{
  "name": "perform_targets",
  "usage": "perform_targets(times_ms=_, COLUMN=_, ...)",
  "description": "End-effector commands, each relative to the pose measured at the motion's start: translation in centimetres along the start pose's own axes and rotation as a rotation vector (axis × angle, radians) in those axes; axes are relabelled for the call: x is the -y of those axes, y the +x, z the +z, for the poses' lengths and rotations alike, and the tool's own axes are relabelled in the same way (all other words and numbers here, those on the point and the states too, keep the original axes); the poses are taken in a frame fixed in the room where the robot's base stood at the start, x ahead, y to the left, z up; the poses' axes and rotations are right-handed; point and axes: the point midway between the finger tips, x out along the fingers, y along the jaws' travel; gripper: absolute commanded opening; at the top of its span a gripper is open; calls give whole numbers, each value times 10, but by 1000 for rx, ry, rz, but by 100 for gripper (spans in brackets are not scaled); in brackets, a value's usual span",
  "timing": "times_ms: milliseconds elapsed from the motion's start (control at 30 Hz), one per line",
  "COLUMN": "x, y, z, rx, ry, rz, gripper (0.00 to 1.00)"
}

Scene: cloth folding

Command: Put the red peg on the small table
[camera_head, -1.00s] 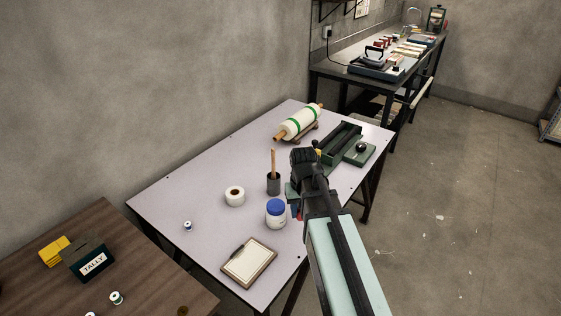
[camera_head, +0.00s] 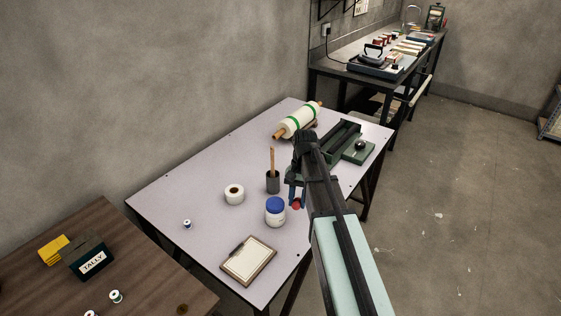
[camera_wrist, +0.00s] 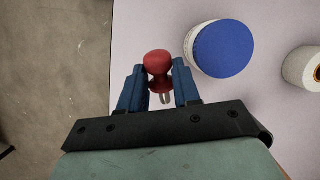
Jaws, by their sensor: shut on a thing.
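The red peg (camera_wrist: 158,64) has a round red head and a short metallic shaft. My gripper (camera_wrist: 160,76) is shut on it, with one blue finger on each side in the wrist view. In the head view the peg's red end (camera_head: 296,206) shows just below my gripper (camera_head: 295,196), near the right edge of the pale table (camera_head: 215,180). Its height above the top is hard to tell. A smaller brown wooden table (camera_head: 150,262) stands at lower left. My arm hides part of the pale table's right side.
A blue-lidded white jar (camera_head: 275,212) stands close beside my gripper. A dark cup with a stick (camera_head: 273,182), a white roll (camera_head: 234,194) and a clipboard (camera_head: 248,261) are near. A TALLY box (camera_head: 88,258) and spools occupy the brown table. Its middle has free room.

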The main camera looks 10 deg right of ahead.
Motion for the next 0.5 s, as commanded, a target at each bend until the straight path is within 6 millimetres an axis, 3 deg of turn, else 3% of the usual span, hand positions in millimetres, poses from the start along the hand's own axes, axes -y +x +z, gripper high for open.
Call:
perform_targets(times_ms=33, x=4, y=-11, z=-16, rx=42, ry=62, rz=-23, gripper=0)
perform_targets(times_ms=500, x=0, y=-72, z=-67, rx=398, ry=627, rz=-370, gripper=0)
